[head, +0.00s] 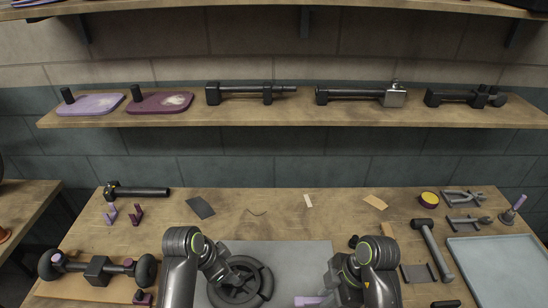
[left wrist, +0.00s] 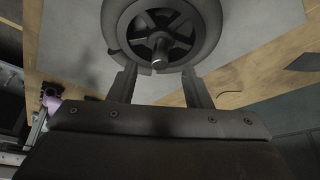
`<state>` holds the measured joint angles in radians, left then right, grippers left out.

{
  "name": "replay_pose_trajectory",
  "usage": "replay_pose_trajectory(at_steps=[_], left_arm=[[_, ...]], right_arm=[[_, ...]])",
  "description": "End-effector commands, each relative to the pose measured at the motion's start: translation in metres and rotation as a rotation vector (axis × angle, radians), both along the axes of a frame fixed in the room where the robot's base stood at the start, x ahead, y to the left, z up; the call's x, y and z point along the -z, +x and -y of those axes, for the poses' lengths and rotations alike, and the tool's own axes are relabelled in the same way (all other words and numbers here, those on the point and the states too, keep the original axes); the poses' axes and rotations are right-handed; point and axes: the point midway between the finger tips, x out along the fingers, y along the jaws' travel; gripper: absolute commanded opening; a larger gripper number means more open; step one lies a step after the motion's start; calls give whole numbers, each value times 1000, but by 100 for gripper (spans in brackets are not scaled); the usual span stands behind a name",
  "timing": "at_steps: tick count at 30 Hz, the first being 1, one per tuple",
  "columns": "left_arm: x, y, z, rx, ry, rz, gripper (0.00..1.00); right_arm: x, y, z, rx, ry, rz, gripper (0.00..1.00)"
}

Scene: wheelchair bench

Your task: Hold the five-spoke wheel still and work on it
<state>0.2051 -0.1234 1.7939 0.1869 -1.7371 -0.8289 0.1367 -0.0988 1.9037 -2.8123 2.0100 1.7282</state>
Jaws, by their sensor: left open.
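The five-spoke wheel (head: 262,284) is dark grey and lies on the grey mat (head: 300,254) at the front middle of the bench. My left gripper (head: 232,279) is at its left side. In the left wrist view the wheel (left wrist: 208,28) shows its spokes and a pale metal axle end. The fingers of my left gripper (left wrist: 160,84) are spread apart near the wheel's lower edge; whether they touch it I cannot tell. My right gripper (head: 335,290) is low over the mat, right of the wheel. A light purple piece (head: 309,300) shows beside it; whether it is held is unclear.
A hammer (head: 432,246), a blue-grey tray (head: 500,275) and pliers (head: 462,195) are on the right. A two-wheeled axle assembly (head: 97,268) lies at the left front. A dark-handled tool (head: 140,191) lies at the back left. A shelf (head: 300,115) holds several parts above.

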Motion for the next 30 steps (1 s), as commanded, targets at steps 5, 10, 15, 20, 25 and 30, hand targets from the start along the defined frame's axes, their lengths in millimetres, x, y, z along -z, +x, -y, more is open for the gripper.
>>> replay_pose_trajectory(at_steps=[5, 10, 15, 20, 25, 30], left_arm=[[25, 5, 9, -1, -1, -3, 45], [42, 10, 14, -1, 0, -2, 45], [52, 13, 17, -1, 0, 0, 45], [54, 13, 18, -1, 0, 0, 45], [53, 13, 18, -1, 0, 0, 45], [53, 13, 18, -1, 0, 0, 24]], right_arm=[[0, 0, 0, 0, 0, 0, 0], [0, 0, 0, 0, 0, 0, 0], [0, 0, 0, 0, 0, 0, 0], [0, 0, 0, 0, 0, 0, 0], [0, 0, 0, 0, 0, 0, 0], [0, 0, 0, 0, 0, 0, 0]])
